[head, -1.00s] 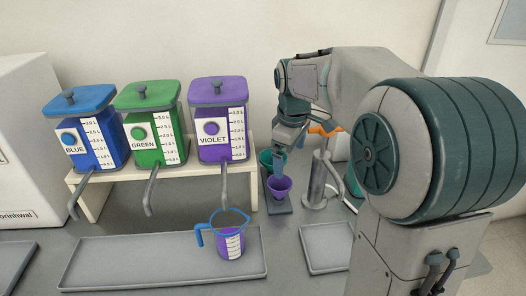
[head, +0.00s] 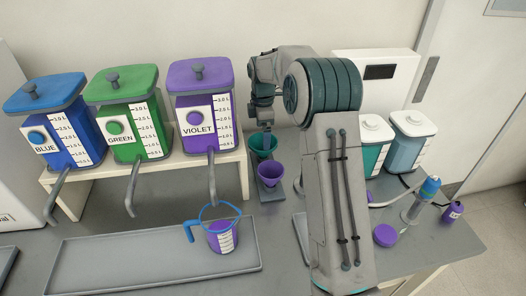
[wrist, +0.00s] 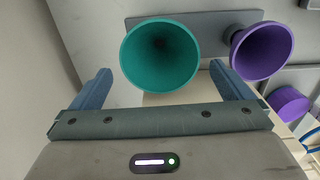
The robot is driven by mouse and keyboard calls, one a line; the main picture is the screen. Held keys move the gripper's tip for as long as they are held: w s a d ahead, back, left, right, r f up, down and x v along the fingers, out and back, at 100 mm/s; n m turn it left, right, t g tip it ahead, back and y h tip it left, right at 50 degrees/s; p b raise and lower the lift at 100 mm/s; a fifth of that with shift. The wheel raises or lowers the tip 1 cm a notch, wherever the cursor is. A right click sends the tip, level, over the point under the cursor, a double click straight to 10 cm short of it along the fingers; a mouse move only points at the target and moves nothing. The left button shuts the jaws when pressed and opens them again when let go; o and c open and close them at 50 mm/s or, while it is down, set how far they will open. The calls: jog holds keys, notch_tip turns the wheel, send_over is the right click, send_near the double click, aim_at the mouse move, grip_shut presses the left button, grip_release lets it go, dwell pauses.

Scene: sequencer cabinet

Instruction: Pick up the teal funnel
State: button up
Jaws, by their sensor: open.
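The teal funnel (head: 263,145) sits wide mouth up on a small grey stand behind the purple funnel (head: 271,174). In the wrist view the teal funnel (wrist: 160,56) lies just beyond and between the two blue fingers of my gripper (wrist: 162,88). The fingers are spread wide, with nothing held between them. The purple funnel also shows in the wrist view (wrist: 262,52), to the right, outside the fingers. In the head view my gripper is mostly hidden, with its wrist just above the teal funnel.
A grey stand (wrist: 205,38) bears both funnels. Blue (head: 58,133), green (head: 128,125) and violet (head: 206,113) dispensers stand left. A measuring jug (head: 222,237) with violet contents is on a grey tray (head: 105,262). Bottles and a purple lid (head: 385,235) are at right.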

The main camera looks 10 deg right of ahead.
aim_at(255, 141)
jog(key=shift+f+p, duration=0.9)
jog(key=shift+f, duration=2.95)
jog(key=shift+c, duration=0.3)
jog(key=c, duration=0.8)
